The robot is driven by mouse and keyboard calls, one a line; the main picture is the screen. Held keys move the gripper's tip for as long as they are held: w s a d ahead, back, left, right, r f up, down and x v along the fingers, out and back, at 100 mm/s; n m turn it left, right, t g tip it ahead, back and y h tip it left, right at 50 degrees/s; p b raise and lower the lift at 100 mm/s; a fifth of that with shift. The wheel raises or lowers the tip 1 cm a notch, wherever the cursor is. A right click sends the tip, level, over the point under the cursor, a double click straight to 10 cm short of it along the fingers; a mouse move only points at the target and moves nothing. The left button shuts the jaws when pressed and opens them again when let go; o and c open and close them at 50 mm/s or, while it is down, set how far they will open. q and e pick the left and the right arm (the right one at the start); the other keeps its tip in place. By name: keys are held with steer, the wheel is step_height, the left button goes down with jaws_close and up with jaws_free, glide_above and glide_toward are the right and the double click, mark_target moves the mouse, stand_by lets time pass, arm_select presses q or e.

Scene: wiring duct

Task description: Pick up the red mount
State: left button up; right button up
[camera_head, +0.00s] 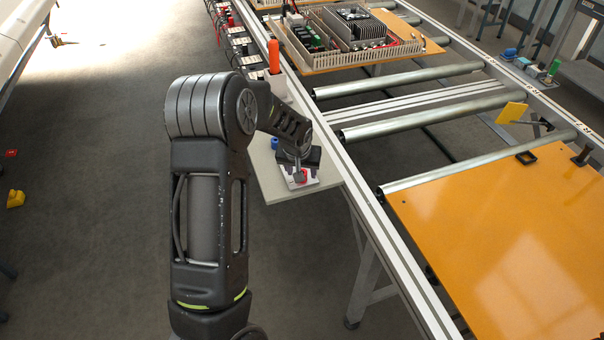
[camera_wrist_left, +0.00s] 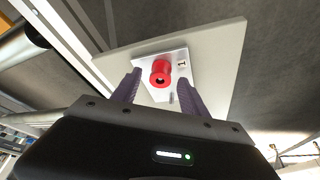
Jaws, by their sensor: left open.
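The red mount (camera_wrist_left: 160,73) is a short red cylinder with a dark hole in its middle. It stands on a small white plate (camera_wrist_left: 183,54) that lies on a pale grey shelf (camera_wrist_left: 232,40). In the head view only a bit of the red mount (camera_head: 301,176) shows beside my gripper. My left gripper (camera_head: 300,172) points down over the white plate. In the left wrist view its two purple-grey fingers (camera_wrist_left: 157,88) are open, one on each side of the mount, with gaps visible. My right gripper is not in view.
A blue item (camera_head: 274,143) stands on the shelf behind my gripper. A white holder with an orange-handled tool (camera_head: 273,57) is farther back. The metal rail (camera_head: 350,180) runs along the shelf's right side. An orange panel (camera_head: 500,240) lies on the rollers at right.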

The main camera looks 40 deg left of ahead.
arm_select(q)
steer(key=shift+w+f, duration=0.1)
steer(key=shift+f, duration=0.05)
steer(key=shift+c, duration=0.2)
stand_by(0.3)
jaws_close()
stand_by(0.4)
